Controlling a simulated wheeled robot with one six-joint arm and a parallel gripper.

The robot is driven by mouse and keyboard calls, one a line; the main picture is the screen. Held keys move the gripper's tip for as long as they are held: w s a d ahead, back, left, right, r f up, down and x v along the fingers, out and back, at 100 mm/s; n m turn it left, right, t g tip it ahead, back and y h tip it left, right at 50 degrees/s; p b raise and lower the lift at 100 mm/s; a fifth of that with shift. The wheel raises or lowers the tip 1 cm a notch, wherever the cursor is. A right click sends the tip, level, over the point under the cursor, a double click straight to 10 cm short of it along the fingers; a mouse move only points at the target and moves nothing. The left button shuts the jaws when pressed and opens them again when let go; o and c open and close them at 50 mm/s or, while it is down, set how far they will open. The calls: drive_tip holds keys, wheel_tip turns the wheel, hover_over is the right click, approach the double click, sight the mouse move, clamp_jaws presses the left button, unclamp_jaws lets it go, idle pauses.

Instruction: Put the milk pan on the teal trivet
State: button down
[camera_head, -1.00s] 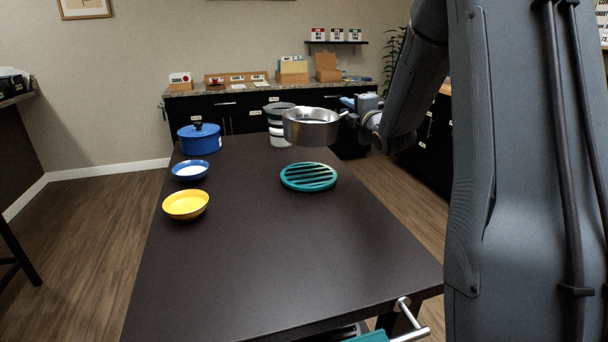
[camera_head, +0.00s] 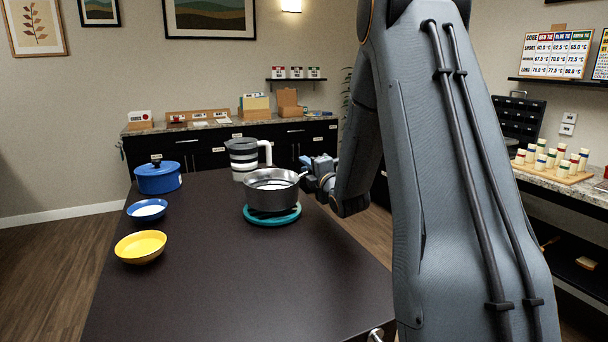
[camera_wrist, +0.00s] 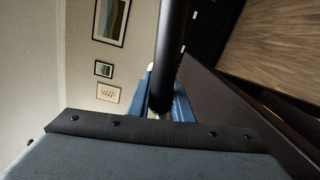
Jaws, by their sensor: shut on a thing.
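The milk pan (camera_head: 271,194), a steel pan with a handle to the right, is over the teal trivet (camera_head: 272,220) in the head view. The trivet's rim shows around and below the pan's base; I cannot tell for sure whether the base touches it. The pan looks upright. My gripper (camera_head: 308,173) is shut on the pan's handle, at the pan's right; its fingertips are small and partly hidden. In the wrist view, a dark bar, likely the handle (camera_wrist: 173,55), runs up from the blue gripper parts; the pan's bowl is not seen there.
A striped grey-and-white jug (camera_head: 242,158) stands close behind the pan. A blue lidded pot (camera_head: 158,179), a blue bowl (camera_head: 147,210) and a yellow bowl (camera_head: 140,247) line the left side of the dark table (camera_head: 230,290). The table's front is clear.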

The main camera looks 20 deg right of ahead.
drive_tip(key=shift+f, duration=1.05)
drive_tip(key=c, duration=1.6)
unclamp_jaws()
drive_tip(key=shift+f, duration=0.1)
drive_tip(key=shift+r, duration=0.2)
drive_tip(key=s+b, duration=0.2)
drive_tip(key=s, duration=0.9)
drive_tip(key=shift+s+a, duration=0.15)
drive_tip(key=shift+s, duration=0.35)
